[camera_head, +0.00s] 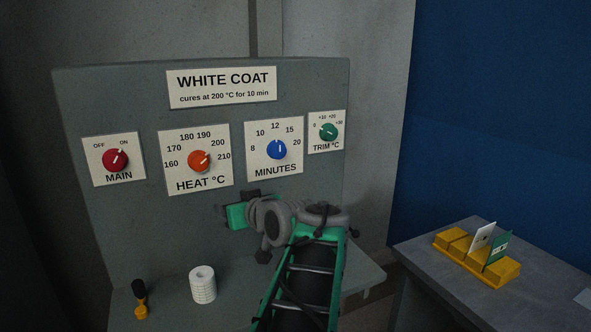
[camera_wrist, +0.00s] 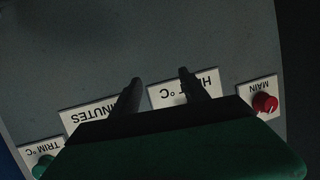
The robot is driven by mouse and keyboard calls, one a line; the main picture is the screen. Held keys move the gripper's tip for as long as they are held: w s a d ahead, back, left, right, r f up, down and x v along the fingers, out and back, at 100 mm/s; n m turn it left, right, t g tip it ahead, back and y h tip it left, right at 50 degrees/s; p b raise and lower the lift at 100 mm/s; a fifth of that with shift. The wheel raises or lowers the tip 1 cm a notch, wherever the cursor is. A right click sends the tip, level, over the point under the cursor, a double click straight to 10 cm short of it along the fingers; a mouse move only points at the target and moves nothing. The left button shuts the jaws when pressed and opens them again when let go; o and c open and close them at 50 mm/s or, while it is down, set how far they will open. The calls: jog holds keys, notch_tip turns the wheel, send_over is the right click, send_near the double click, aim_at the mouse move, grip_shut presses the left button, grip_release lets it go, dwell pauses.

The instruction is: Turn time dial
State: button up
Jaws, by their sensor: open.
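The time dial is a blue knob (camera_head: 277,149) on the white MINUTES plate (camera_head: 262,166), marked 8, 10, 12, 15 and 20. Its white pointer points roughly up, near 12. My gripper (camera_head: 247,200) is in front of the panel, below the HEAT and MINUTES plates, apart from the blue knob. In the wrist view, which shows the labels upside down, my gripper (camera_wrist: 160,77) has its two dark fingers spread with nothing between them. The MINUTES plate (camera_wrist: 92,116) is partly visible there, but the blue knob is hidden.
The grey panel (camera_head: 110,220) also carries a red MAIN knob (camera_head: 115,160) turned toward ON, an orange HEAT knob (camera_head: 199,161) near 200 and a green TRIM knob (camera_head: 328,132). A white roll (camera_head: 203,285) and a black-and-yellow tool (camera_head: 140,298) stand below. A yellow card holder (camera_head: 477,262) sits right.

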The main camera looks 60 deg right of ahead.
aim_at(280, 153)
jog(key=s+d+r+m+t+h, duration=0.2)
jog(key=s+d+r+h, duration=0.2)
jog(key=s+d+r, duration=0.55)
jog(key=p+x, duration=0.2)
jog(key=x, duration=0.1)
jog(key=p+x, duration=0.2)
jog(key=d+p+x, duration=0.1)
jog(key=p+x, duration=0.1)
jog(key=x, duration=0.1)
jog(key=shift+d+p, duration=0.1)
jog(key=shift+p, duration=0.3)
jog(key=shift+w+d+f+b, duration=0.1)
jog(key=shift+d+f+b, duration=0.05)
jog(key=shift+f+b, duration=0.2)
jog(key=shift+c, duration=0.5)
jog(key=shift+r, duration=0.1)
jog(key=c, duration=0.6)
jog(key=n, duration=0.7)
jog(key=shift+c, duration=0.3)
jog(key=o, duration=0.4)
jog(key=shift+n, duration=0.6)
jog(key=o, duration=0.6)
